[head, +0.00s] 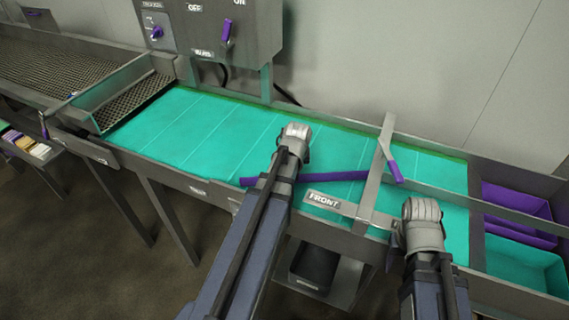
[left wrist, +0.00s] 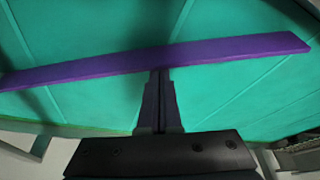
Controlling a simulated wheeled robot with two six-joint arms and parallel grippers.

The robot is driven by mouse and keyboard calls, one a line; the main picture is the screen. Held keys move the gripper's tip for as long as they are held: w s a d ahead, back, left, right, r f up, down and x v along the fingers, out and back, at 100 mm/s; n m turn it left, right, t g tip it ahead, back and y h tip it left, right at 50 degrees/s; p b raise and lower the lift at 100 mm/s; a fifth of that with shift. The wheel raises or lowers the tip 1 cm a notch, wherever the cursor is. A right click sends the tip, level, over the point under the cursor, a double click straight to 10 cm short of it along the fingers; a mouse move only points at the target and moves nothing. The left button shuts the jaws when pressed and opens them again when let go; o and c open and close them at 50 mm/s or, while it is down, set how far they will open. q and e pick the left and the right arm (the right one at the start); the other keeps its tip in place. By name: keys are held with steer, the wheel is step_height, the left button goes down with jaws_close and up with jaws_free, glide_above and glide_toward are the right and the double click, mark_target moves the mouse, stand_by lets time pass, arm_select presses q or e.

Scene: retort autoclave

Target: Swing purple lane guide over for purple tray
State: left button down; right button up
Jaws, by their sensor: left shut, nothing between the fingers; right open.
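The purple lane guide (head: 338,177) is a long flat bar lying across the teal belt (head: 215,135), partly hidden behind my left arm in the head view. It spans the left wrist view (left wrist: 230,48) almost side to side. My left gripper (left wrist: 160,75) is shut and empty, its fingertips at the guide's edge; I cannot tell whether they touch. In the head view my left wrist is over the belt and hides those fingers. My right gripper (head: 422,210) is open at the belt's front edge, right of the FRONT label; its fingers are hardly visible. The purple tray (head: 515,215) is beyond the belt's right end.
A metal crossbar (head: 373,190) with a short purple piece (head: 389,164) spans the belt between my arms. A teal tray (head: 525,265) sits in front of the purple one. A control box (head: 208,25) stands behind the belt, and a mesh conveyor (head: 50,65) is at left.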

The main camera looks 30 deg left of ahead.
arm_select(q)
steer(key=shift+s+d, duration=0.35)
steer(key=shift+s, duration=0.2)
arm_select(e)
steer(key=shift+a, duration=0.2)
arm_select(q)
steer(key=shift+w, duration=0.1)
arm_select(e)
steer(key=shift+s, duration=0.1)
arm_select(q)
steer(key=w+a, duration=0.2)
steer(key=w, duration=0.1)
steer(key=shift+w+a, duration=0.25)
steer(key=p+v, duration=0.9)
steer(key=v, duration=0.1)
arm_select(e)
step_height(320, 180, up, 10)
steer(key=shift+a+f, duration=0.25)
steer(key=shift+a, duration=0.2)
arm_select(q)
steer(key=shift+d, duration=0.1)
